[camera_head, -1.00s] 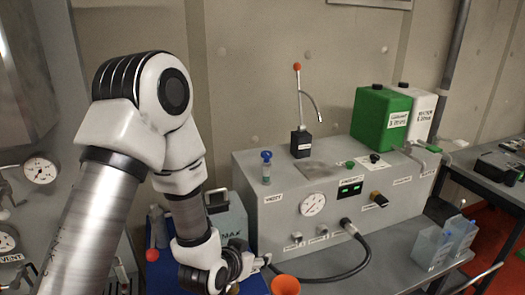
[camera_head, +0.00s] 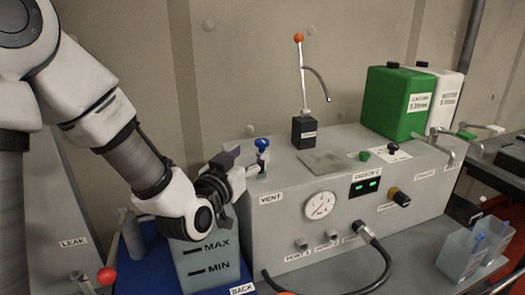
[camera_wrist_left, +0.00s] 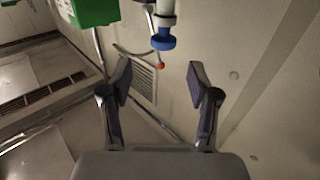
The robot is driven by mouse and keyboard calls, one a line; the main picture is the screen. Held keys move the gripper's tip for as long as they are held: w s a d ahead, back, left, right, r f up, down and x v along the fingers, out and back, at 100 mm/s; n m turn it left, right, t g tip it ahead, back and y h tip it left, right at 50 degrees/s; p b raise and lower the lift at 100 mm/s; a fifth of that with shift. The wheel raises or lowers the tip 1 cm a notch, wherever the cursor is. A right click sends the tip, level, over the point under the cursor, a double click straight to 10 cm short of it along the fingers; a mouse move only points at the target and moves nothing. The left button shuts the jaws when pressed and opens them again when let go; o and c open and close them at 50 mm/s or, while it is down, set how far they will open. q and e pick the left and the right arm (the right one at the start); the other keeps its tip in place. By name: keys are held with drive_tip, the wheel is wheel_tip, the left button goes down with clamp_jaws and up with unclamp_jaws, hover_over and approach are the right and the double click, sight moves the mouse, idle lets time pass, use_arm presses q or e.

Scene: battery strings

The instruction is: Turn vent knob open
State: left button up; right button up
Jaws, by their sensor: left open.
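The vent knob (camera_head: 262,143) is a small blue knob on a pale stem at the left end of the grey machine's top, above the VENT label (camera_head: 271,198). My left gripper (camera_head: 244,163) is open and empty just to the left of the knob's stem in the head view. In the left wrist view, the blue knob (camera_wrist_left: 163,42) lies ahead of the open fingers (camera_wrist_left: 159,74), roughly centred between them. No contact with the knob shows. My right gripper is not in view.
An orange-tipped lever (camera_head: 301,75) and a green canister (camera_head: 398,100) stand on top. A MAX/MIN container (camera_head: 205,265) sits below my left arm.

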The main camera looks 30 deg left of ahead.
sight(259, 146)
use_arm(q)
drive_tip(key=w+p, duration=0.1)
drive_tip(key=w, duration=0.1)
drive_tip(key=w+p, duration=0.1)
drive_tip(key=w, duration=0.2)
drive_tip(key=w+p, duration=0.1)
drive_tip(key=w, duration=0.1)
drive_tip(key=shift+w+a+f, duration=0.1)
drive_tip(key=shift+w+a, duration=0.3)
drive_tip(key=shift+w, duration=0.25)
drive_tip(key=shift+f, duration=0.1)
drive_tip(key=shift+a, duration=0.15)
drive_tip(key=shift+c, duration=0.7)
drive_tip(key=c, duration=1)
